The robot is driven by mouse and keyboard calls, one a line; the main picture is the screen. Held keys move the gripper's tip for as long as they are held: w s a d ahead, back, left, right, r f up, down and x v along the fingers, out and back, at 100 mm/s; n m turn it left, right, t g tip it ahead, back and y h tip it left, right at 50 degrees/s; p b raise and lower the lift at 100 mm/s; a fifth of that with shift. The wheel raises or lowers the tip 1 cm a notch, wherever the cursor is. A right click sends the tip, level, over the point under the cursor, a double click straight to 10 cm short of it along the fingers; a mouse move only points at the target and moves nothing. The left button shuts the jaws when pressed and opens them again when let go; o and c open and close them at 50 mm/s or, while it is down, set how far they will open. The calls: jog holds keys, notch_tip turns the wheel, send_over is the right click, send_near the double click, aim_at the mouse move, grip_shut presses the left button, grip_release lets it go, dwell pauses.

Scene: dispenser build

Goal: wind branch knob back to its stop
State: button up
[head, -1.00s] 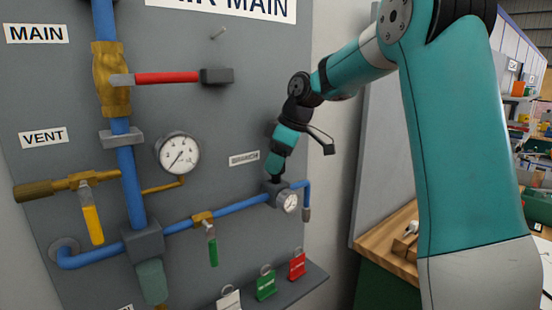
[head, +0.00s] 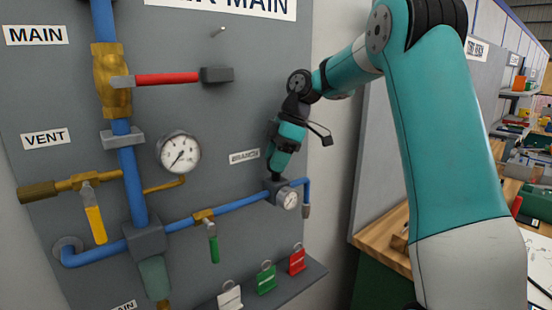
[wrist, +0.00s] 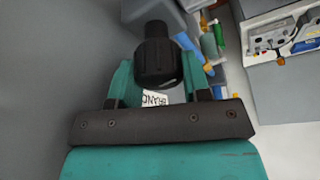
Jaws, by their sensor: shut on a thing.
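The branch knob (wrist: 155,62) is a black ribbed knob in the wrist view, seated between the two fingers of my gripper (wrist: 157,90). In the head view my gripper (head: 276,174) points down onto the top of the regulator on the blue branch pipe, and the knob is mostly hidden by it. My gripper is shut on the knob. The small branch gauge (head: 289,200) sits on the regulator's front. The BRANCH label (head: 244,157) is on the panel to the left, and part of it shows in the wrist view (wrist: 153,98).
On the grey panel are a red-handled main valve (head: 167,78), a larger gauge (head: 179,153), a yellow-handled vent valve (head: 94,217) and a green-handled branch valve (head: 213,247). White, green and red tags (head: 297,261) stand on the ledge below. A wooden bench (head: 381,231) is at right.

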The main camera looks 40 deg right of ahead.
jog(key=o, duration=0.6)
jog(key=shift+o, duration=0.2)
jog(key=shift+r, duration=0.1)
jog(key=p+v, duration=0.9)
jog(key=v, duration=0.8)
jog(key=shift+d+p, duration=0.25)
jog(key=shift+p, duration=0.1)
jog(key=shift+s, duration=0.1)
